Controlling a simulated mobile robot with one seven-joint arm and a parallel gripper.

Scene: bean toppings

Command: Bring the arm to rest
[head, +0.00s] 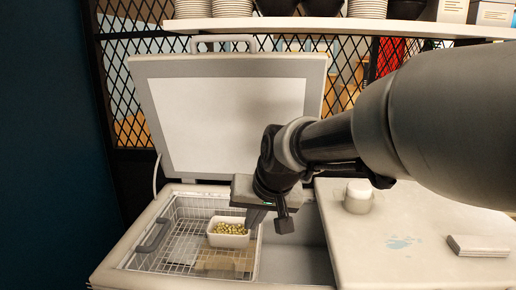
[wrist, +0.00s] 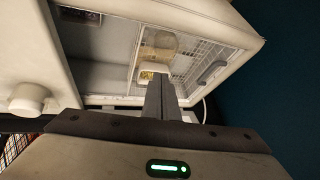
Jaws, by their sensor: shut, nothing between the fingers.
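My gripper (head: 258,218) hangs over the open chest freezer (head: 130,262), just right of a white tub (head: 229,240) filled with green and yellow beans. Its fingers are shut and hold nothing. In the wrist view the shut fingers (wrist: 160,88) point toward the tub (wrist: 142,80), which is partly hidden behind them. The tub sits in a wire basket (head: 176,240) inside the freezer. I cannot tell whether the fingertips touch the tub. My arm reaches in from the right of the head view.
The freezer lid (head: 228,110) stands open behind the gripper. A white counter (head: 400,225) at right holds a round white knob-like thing (head: 358,195) and a light flat block (head: 478,245). A shelf (head: 340,27) with stacked bowls runs above. A tan item (head: 225,262) lies in the basket.

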